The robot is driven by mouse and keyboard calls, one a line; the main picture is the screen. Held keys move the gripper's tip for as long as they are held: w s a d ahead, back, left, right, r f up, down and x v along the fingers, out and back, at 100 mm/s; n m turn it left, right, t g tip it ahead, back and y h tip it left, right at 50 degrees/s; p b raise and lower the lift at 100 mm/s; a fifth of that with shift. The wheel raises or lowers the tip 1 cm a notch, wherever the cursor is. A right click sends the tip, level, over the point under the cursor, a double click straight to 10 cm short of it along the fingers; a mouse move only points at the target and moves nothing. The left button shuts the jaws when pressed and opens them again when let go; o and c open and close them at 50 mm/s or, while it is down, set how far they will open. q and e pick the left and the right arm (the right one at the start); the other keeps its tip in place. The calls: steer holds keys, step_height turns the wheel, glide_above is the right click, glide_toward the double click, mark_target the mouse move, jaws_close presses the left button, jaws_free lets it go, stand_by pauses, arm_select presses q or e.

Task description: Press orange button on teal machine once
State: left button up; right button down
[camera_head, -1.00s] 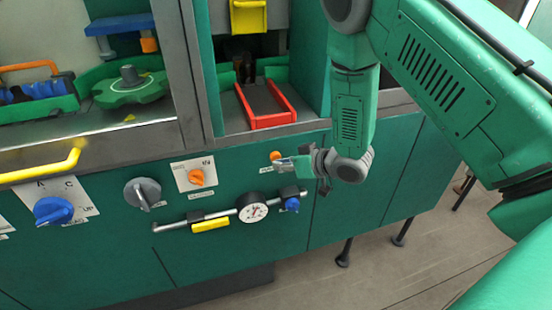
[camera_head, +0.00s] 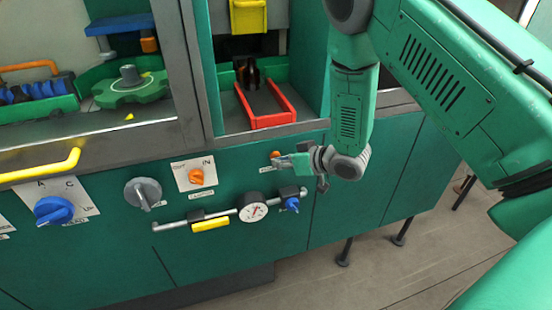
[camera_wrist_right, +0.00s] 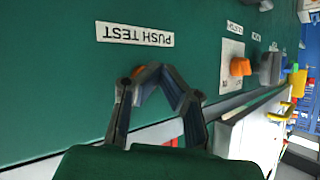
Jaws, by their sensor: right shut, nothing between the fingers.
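The teal machine (camera_head: 90,250) fills the left and middle of the head view. A small orange button (camera_head: 276,155) sits on its front panel below the red tray. In the right wrist view the orange button (camera_wrist_right: 138,71) is partly hidden behind my fingertips, beside a white label reading PUSH TEST upside down. My right gripper (camera_head: 281,160) is shut and empty, its tips at the button; it also shows in the right wrist view (camera_wrist_right: 150,72). I cannot tell whether they touch the button. My left gripper is not in view.
An orange knob (camera_head: 196,177) on a white plate, a grey knob (camera_head: 143,194) and a blue knob (camera_head: 54,210) lie left along the panel. A bar with a gauge (camera_head: 253,212) runs below the gripper. A red tray (camera_head: 272,121) is above it.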

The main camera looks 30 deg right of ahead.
steer(key=shift+s, duration=0.1)
steer(key=shift+s+a+p, duration=0.25)
steer(key=shift+s+p, duration=0.05)
steer(key=shift+s, duration=0.45)
steer(key=shift+s+a+p, duration=0.15)
steer(key=shift+s+a, duration=0.05)
steer(key=shift+s, duration=0.6)
steer(key=shift+s+a+p, duration=0.15)
steer(key=shift+s, duration=0.7)
steer(key=shift+s+a+p, duration=0.15)
steer(key=shift+s+a, duration=0.05)
steer(key=shift+s, duration=0.6)
steer(key=s+a+f+m+g+h+b, duration=0.1)
steer(key=s+f+g+h+b, duration=0.1)
steer(key=s+f, duration=0.45)
steer(key=s+a+f+g+h+b, duration=0.1)
steer(key=s+f+g+b, duration=0.15)
steer(key=s+f, duration=0.35)
steer(key=s+f+g+h+b, duration=0.1)
steer(key=s+f+g, duration=0.2)
steer(key=s, duration=0.4)
steer(key=s+a+f+g+h, duration=0.1)
steer(key=s+f+g, duration=0.2)
steer(key=s, duration=0.5)
steer(key=shift+s+f+m+b, duration=0.2)
steer(key=shift+f+m+b, duration=0.15)
steer(key=shift+f, duration=0.4)
